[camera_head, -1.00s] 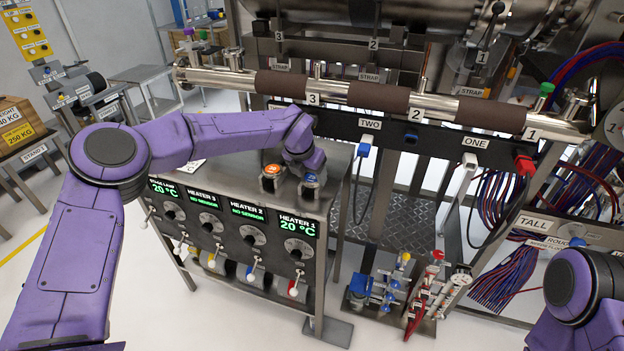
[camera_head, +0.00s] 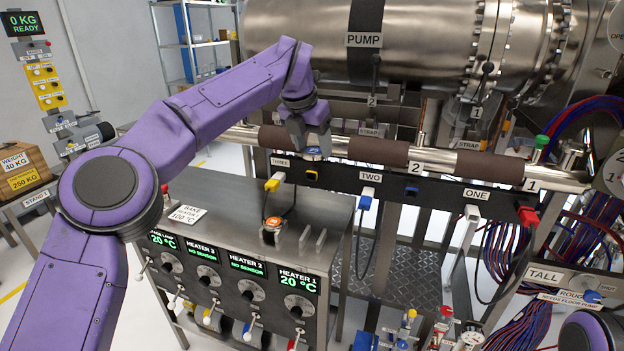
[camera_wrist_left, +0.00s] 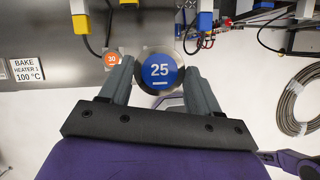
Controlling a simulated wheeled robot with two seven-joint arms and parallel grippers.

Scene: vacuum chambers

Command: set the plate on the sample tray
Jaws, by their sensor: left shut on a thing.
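In the left wrist view the plate (camera_wrist_left: 161,70) faces the camera, marked 25, between the two grey fingers. It is held in the air above the far right part of the heater cabinet's top, in front of the metal tube. I cannot make out a sample tray for certain in either view. My right gripper is out of view; only part of my right arm shows at the lower right.
An orange-topped piece marked 30 (camera_head: 273,223) stands on the heater cabinet (camera_head: 215,205), beside upright metal slats (camera_head: 312,238). A black socket bar (camera_head: 340,180) with coloured plugs and hanging cables runs behind. Brown-wrapped tube (camera_head: 378,151) and the large pump chamber (camera_head: 300,35) lie beyond.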

